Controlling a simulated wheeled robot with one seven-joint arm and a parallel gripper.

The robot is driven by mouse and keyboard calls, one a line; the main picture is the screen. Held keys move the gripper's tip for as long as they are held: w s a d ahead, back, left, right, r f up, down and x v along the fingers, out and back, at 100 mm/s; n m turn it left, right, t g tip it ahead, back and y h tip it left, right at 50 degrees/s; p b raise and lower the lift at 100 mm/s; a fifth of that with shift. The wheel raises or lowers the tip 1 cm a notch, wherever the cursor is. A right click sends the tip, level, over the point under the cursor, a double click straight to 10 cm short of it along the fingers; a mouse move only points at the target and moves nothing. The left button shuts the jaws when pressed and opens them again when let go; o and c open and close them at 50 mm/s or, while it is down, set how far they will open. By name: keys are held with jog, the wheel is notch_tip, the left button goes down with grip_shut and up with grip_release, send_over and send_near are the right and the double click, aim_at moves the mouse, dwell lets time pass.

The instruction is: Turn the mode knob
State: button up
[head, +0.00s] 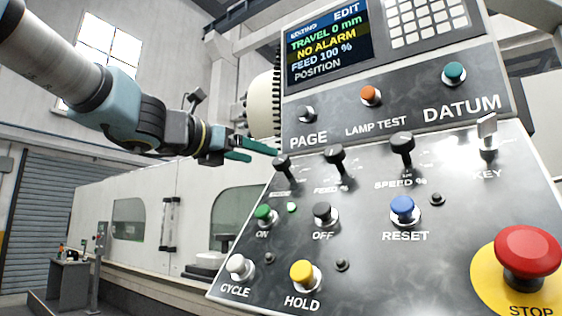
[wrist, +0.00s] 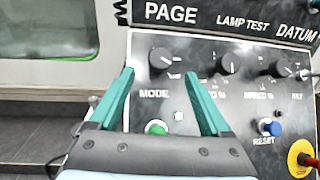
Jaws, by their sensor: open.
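The mode knob (head: 282,167) is a black knob at the left end of the knob row on the grey control panel. In the wrist view the mode knob (wrist: 161,61) sits above the label MODE, just beyond and between my fingertips as seen there. My gripper (head: 262,151) has teal fingers and comes in from the left, close to the mode knob. In the wrist view my gripper (wrist: 156,74) has its fingers apart with nothing between them. Contact with the knob is not visible. In the head view the MODE label is too small to read clearly.
The feed knob (head: 335,158) and speed knob (head: 401,147) stand to the right, then a key switch (head: 487,140). Below are a green ON button (head: 265,216), a blue RESET button (head: 403,210) and a red STOP button (head: 527,253). The screen (head: 325,42) reads EDIT.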

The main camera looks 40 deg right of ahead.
aim_at(278, 161)
jog(key=d, duration=0.3)
jog(key=w+d+p, duration=0.1)
jog(key=d, duration=0.2)
jog(key=d+p, duration=0.1)
jog(key=d, duration=0.2)
jog(key=shift+w, duration=0.2)
grip_shut()
